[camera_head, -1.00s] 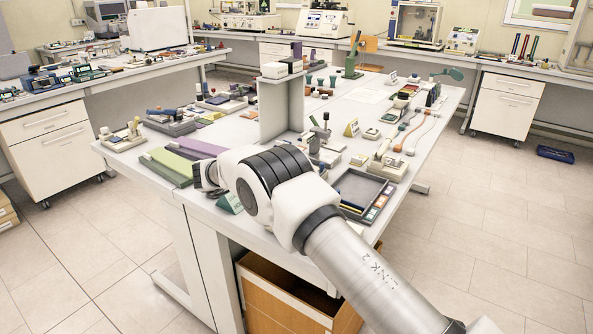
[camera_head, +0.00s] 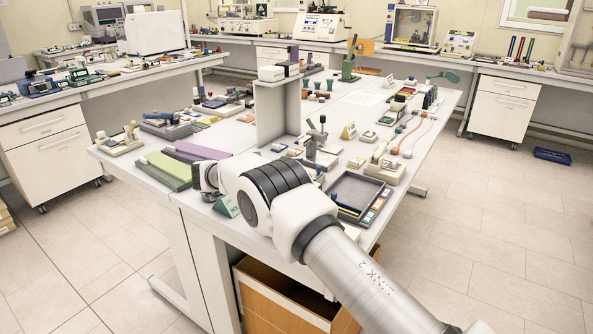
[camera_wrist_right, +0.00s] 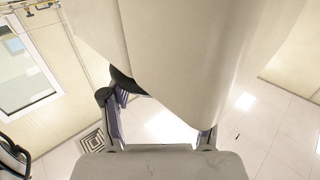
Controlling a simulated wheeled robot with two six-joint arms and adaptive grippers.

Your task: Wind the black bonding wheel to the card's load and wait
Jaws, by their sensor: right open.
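A small upright device with a black knob (camera_head: 322,119) stands mid-table beside the grey upright panel; I cannot tell whether it is the bonding wheel. My left gripper is out of view.
The table holds a grey upright panel (camera_head: 278,112), a green block (camera_head: 163,170), a dark tray (camera_head: 356,192) and several small tools. An open wooden drawer (camera_head: 285,300) is under the near edge. Floor (camera_head: 480,230) is free at right.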

